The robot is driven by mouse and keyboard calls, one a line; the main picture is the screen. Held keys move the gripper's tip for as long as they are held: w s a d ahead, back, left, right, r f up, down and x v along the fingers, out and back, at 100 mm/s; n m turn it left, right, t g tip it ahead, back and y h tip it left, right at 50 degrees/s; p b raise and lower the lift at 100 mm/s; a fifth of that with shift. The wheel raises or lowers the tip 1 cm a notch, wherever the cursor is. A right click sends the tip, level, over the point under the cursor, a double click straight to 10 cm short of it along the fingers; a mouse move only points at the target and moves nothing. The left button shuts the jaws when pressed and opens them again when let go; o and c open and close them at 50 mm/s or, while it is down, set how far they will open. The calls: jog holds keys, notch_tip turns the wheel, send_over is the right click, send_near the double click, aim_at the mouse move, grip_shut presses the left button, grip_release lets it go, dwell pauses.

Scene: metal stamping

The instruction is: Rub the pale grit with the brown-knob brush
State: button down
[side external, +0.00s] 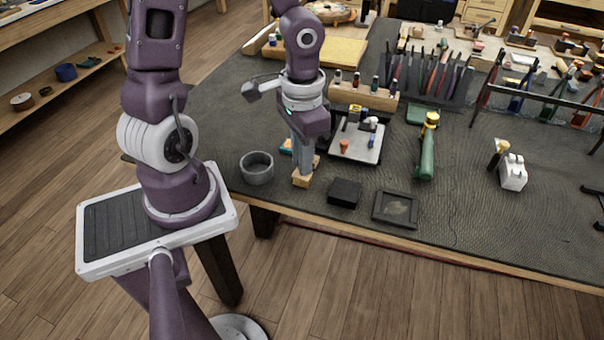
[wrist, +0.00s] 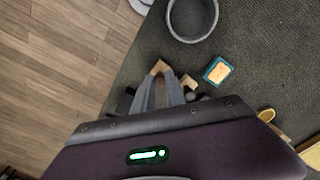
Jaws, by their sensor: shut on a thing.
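My gripper (side external: 302,173) points down near the front edge of the dark mat. It is shut on a light wooden block-like piece (side external: 301,182), low at the mat; I cannot tell whether it touches. In the wrist view my gripper (wrist: 163,84) has tan wood (wrist: 160,67) showing at its fingertips. The fingers hide much of this piece, and I cannot make out a brown knob or bristles. A shallow dark square tray (side external: 381,209) lies to the right with a pale, grit-like patch (side external: 397,207) in it. A small orange-brown knobbed item (side external: 344,146) stands on a white tray (side external: 357,154).
A grey round bowl (side external: 257,173) stands left of my gripper. A black block (side external: 345,192) lies between my gripper and the square tray. A teal box with an orange top (wrist: 217,71) sits close by. A green-handled tool (side external: 426,160) lies farther right.

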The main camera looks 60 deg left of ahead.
jog(key=shift+r, duration=3)
jog(key=c, duration=2.1)
grip_release()
grip_shut()
jog(key=shift+w+d+r, duration=0.1)
jog(key=shift+w+d, duration=0.1)
jog(key=shift+w, duration=0.15)
jog(key=w+d+n, duration=0.1)
jog(key=w+d, duration=1)
jog(key=d, duration=0.2)
jog(key=shift+w+r, duration=0.25)
jog(key=shift+w, duration=0.05)
